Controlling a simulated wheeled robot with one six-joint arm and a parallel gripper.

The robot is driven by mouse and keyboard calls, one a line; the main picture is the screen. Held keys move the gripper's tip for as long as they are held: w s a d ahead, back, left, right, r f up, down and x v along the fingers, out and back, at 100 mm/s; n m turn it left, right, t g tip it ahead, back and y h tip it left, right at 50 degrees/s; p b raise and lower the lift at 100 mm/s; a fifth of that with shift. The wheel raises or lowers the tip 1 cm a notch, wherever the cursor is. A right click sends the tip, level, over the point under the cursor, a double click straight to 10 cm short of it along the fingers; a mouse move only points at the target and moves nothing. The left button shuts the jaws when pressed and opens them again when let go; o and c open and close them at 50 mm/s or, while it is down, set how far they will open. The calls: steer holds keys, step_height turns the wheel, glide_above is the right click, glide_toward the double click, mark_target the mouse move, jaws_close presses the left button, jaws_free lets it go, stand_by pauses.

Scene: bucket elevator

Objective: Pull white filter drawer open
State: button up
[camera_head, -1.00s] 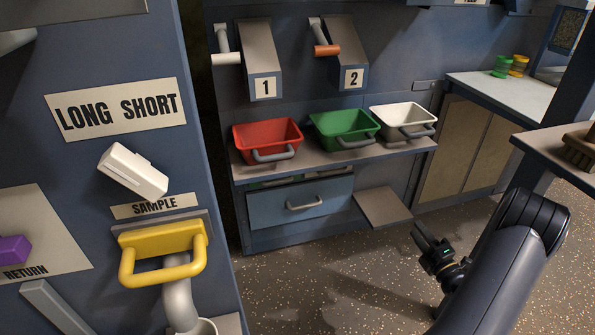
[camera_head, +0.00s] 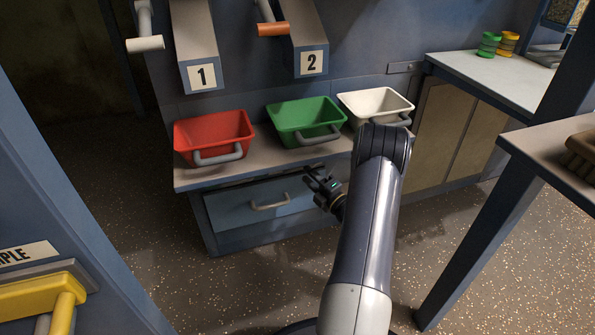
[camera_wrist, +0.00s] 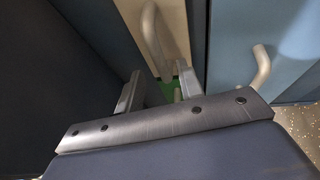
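My gripper (camera_head: 322,188) is under the shelf's front edge, near the right end of a blue drawer. In the wrist view my gripper (camera_wrist: 160,72) has its two fingers apart, with nothing held between them. A cream-white drawer front (camera_wrist: 177,28) is just ahead of the fingers, with a curved grey handle (camera_wrist: 152,38) on it. The handle looks close to the fingertips; I cannot tell whether they touch. In the head view I cannot make out this drawer front clearly under the shelf and behind my arm.
The blue drawer (camera_head: 235,203) has its own grey handle (camera_head: 270,203), also seen at right in the wrist view (camera_wrist: 261,66). Red (camera_head: 214,138), green (camera_head: 306,122) and white (camera_head: 376,105) bins stand on the shelf above. A table leg (camera_head: 478,250) is at right.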

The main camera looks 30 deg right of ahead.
mark_target(300, 168)
steer(key=b+x, duration=0.1)
steer(key=x, duration=0.4)
jaws_close()
stand_by(0.3)
steer(key=shift+f, duration=0.1)
